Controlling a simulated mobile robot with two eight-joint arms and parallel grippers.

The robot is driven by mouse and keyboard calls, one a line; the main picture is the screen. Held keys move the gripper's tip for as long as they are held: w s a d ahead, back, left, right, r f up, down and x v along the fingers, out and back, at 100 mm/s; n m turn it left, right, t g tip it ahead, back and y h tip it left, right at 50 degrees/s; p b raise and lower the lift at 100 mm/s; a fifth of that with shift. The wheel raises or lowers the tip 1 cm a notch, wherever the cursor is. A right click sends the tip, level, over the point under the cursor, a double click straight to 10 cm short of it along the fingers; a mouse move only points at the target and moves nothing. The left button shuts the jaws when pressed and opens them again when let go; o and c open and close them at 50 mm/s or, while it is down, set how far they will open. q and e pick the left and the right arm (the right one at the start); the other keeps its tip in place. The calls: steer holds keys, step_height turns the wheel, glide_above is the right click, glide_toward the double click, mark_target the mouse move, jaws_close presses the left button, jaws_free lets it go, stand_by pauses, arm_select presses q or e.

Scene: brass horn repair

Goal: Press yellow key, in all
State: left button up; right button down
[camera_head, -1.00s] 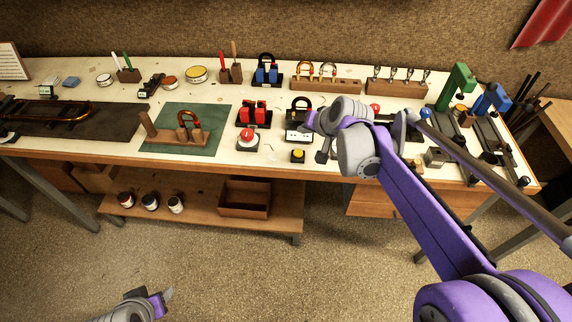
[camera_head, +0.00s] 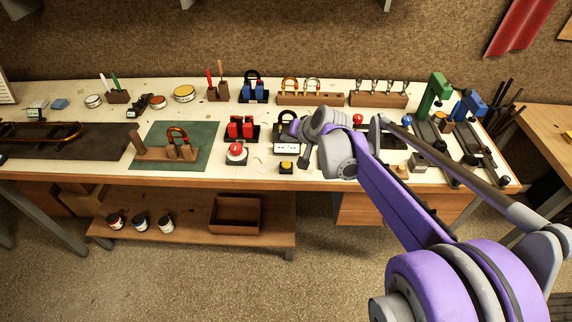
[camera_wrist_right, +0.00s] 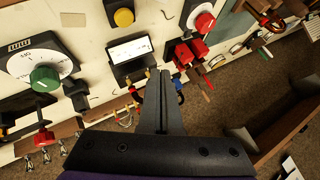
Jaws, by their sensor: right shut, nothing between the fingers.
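The yellow key (camera_head: 286,167) is a round yellow button on a small black base near the bench's front edge. In the right wrist view the yellow key (camera_wrist_right: 124,18) is at the top, left of centre, with nothing on it. My right gripper (camera_head: 297,128) is above the bench, behind the yellow key in the head view and apart from it. In the right wrist view the right gripper (camera_wrist_right: 166,75) has its grey fingers together and empty, beside a black meter with a white display (camera_wrist_right: 130,48). My left gripper is out of view.
A red button (camera_head: 236,152) stands left of the yellow key; it also shows in the wrist view (camera_wrist_right: 204,22). Red blocks (camera_head: 240,127) sit behind it. A green dial (camera_wrist_right: 44,78) is at the wrist view's left. A green mat (camera_head: 205,155) lies farther left.

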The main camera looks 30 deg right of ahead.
steer(key=b, duration=0.4)
glide_above(288, 166)
step_height(288, 166, down, 7)
steer(key=shift+f, duration=0.1)
arm_select(q)
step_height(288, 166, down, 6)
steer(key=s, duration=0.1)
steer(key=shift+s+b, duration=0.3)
steer(key=shift+b, duration=0.15)
arm_select(e)
steer(key=shift+f, duration=0.4)
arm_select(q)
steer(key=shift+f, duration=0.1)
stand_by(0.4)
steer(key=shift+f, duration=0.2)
arm_select(e)
steer(key=shift+f, duration=0.45)
